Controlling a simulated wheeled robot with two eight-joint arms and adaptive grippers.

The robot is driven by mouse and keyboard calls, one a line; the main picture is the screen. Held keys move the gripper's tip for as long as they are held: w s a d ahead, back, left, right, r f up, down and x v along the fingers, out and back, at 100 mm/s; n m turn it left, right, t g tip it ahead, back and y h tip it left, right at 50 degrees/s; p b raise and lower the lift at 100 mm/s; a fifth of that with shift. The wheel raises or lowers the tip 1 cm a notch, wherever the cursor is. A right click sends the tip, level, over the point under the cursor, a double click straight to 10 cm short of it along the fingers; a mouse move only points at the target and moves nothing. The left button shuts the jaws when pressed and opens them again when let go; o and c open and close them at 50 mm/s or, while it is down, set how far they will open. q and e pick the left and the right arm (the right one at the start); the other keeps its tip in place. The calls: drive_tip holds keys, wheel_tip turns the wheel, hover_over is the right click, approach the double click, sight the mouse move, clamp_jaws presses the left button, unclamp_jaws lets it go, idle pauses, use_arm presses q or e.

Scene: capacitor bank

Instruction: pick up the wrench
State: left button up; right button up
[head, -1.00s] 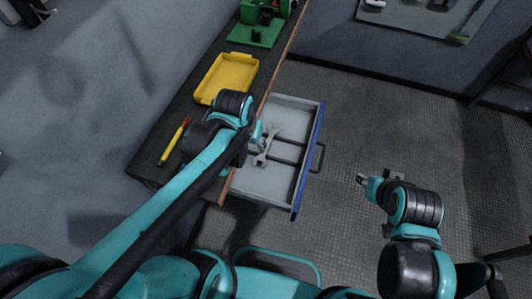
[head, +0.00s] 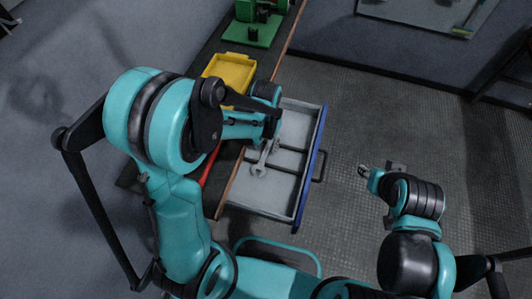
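The silver wrench (head: 261,164) lies in the open grey drawer (head: 256,196), in its left part near the bench edge. Its open jaw end points down in the picture, and its upper end is partly hidden by my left arm. My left gripper (head: 275,144) is over the drawer at the wrench's upper end. Its fingers are mostly hidden by its own wrist, so I cannot tell if it touches the wrench. My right gripper (head: 363,170) is over the floor, right of the drawer and away from the wrench. Its fingers are too small to read.
The drawer has dark dividers and a blue front (head: 310,165) with a dark handle. On the bench are a yellow tray (head: 232,68) and a green fixture (head: 252,32) behind it. A red strip (head: 209,167) shows beside my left arm. The floor right of the drawer is clear.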

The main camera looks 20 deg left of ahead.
use_arm(q)
wheel_tip(320, 180, down, 2)
drive_tip(key=shift+f, duration=0.1)
clamp_jaws()
drive_tip(key=shift+r, duration=0.2)
